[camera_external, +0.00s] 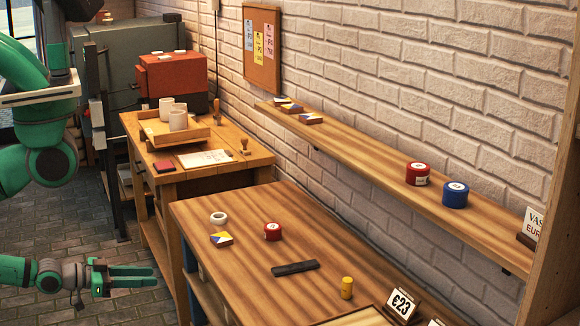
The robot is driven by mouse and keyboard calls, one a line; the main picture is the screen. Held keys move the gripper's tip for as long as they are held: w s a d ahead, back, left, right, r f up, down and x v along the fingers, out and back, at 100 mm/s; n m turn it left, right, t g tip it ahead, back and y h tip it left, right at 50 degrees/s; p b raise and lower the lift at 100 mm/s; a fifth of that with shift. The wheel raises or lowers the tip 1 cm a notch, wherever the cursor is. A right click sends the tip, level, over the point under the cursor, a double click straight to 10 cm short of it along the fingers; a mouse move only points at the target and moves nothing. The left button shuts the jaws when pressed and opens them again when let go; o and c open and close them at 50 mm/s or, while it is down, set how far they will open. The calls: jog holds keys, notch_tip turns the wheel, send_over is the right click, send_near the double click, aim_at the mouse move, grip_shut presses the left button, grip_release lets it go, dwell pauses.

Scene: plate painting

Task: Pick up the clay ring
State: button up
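The clay ring (218,218) is a small white ring lying flat near the far left corner of the wooden table (310,254). My gripper (154,276) is at the lower left, in front of the table's left side and apart from the ring. Its two green fingers point right, with a gap between them and nothing visible in it.
A patterned tile (221,239) lies close to the ring, and a red round tin (272,231) stands to its right. A dark bar (295,268) and a yellow cylinder (347,287) are farther right. A wall shelf (375,166) holds tiles and tins.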

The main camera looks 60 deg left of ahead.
jog(key=shift+o, duration=0.6)
jog(key=o, duration=0.8)
